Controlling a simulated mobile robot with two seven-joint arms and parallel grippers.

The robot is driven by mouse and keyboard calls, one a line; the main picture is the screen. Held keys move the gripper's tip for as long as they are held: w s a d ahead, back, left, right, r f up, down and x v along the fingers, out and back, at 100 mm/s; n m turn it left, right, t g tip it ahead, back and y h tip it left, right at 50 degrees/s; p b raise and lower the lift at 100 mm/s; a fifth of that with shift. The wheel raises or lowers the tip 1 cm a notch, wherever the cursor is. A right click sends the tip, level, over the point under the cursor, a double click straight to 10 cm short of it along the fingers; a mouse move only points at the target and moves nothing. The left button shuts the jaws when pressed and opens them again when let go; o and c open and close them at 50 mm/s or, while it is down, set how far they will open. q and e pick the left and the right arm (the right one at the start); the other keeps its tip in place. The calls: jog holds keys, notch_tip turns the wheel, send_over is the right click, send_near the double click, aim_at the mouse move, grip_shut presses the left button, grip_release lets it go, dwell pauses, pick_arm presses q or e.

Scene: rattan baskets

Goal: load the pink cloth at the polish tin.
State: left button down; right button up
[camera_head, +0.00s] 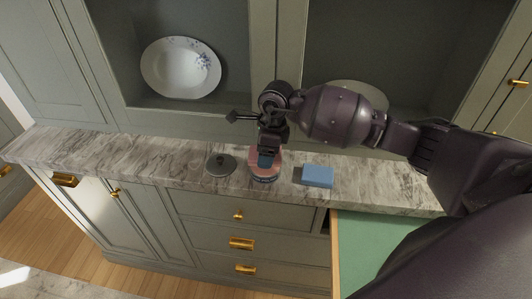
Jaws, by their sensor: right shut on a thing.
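The polish tin (264,179) is a low round tin with a dark side, standing on the marble counter near its front edge. Pink material (256,166) shows at its top around my fingertips; I take this to be the pink cloth, though its outline is partly hidden. My right gripper (266,160) points down over the tin and is shut, with its tips at the pink. A small blue patch shows between the fingers and the pink; I cannot tell what it is. My left gripper is out of view.
A dark round lid with a knob (220,165) lies left of the tin. A blue block (318,176) lies to its right. A patterned plate (181,68) stands in the cabinet niche behind. The marble counter (120,152) is clear on the left. A green-lined drawer (372,245) is open below right.

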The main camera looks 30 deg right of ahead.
jog(key=shift+r+p, duration=0.55)
jog(key=shift+r, duration=0.7)
jog(key=shift+r+p, duration=0.4)
jog(key=shift+r, duration=0.5)
